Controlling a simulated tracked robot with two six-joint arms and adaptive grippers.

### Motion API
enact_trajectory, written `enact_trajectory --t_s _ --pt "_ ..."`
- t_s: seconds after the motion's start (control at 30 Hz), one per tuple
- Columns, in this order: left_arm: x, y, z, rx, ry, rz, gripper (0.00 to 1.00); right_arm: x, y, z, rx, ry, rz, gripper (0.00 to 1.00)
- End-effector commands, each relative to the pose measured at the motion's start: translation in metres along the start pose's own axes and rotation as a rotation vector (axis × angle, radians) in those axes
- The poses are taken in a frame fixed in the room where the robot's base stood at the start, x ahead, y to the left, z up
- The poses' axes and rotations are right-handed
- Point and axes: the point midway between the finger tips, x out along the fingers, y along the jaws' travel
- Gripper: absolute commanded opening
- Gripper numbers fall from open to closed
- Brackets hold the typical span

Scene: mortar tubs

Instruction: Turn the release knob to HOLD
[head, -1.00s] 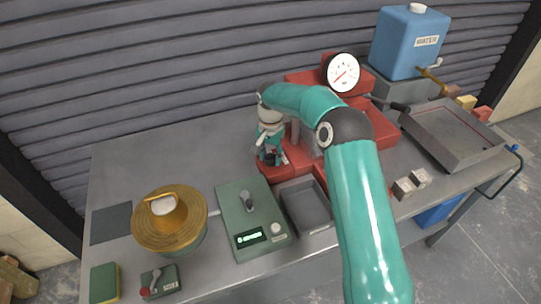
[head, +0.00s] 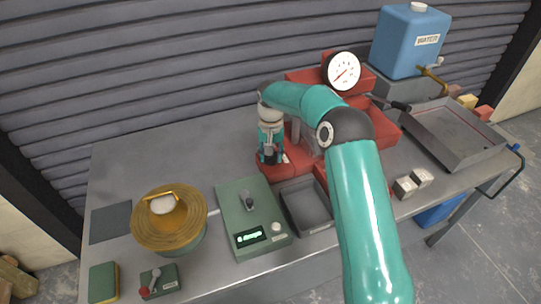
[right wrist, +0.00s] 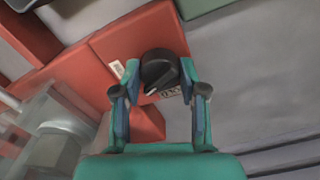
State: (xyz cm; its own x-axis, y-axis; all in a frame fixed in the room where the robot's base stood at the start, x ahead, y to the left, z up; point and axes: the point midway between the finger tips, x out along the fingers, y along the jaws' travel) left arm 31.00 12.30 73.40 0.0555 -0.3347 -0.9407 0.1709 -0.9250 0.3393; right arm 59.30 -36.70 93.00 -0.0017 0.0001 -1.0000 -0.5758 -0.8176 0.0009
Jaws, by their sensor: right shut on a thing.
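The release knob (right wrist: 158,68) is a round black knob on top of the red machine (right wrist: 112,44) in the right wrist view. A pale pointer line on it slants toward the lower left. A small white label and a second dark-lettered label lie beside it; I cannot read either. My right gripper (right wrist: 157,80) points down, its fingers on both sides of the knob and shut on it. In the head view my right gripper (head: 269,155) is over the left end of the red machine (head: 299,160) and hides most of the knob. My left gripper is not in view.
A dial gauge (head: 343,71) stands on the machine. A green scale (head: 238,215), grey tray (head: 306,204) and brass-lidded pot (head: 153,234) are in front and left. A blue water tank (head: 410,42) and large grey pan (head: 455,135) are at right. The back left of the bench is clear.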

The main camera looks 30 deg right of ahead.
Motion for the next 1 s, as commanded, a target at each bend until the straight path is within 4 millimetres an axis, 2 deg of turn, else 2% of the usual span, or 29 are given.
enact_trajectory --t_s 1.0 --pt "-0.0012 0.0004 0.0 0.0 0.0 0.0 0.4 -0.0024 -0.0006 -0.0018 -0.945 0.01 -0.001 0.07"
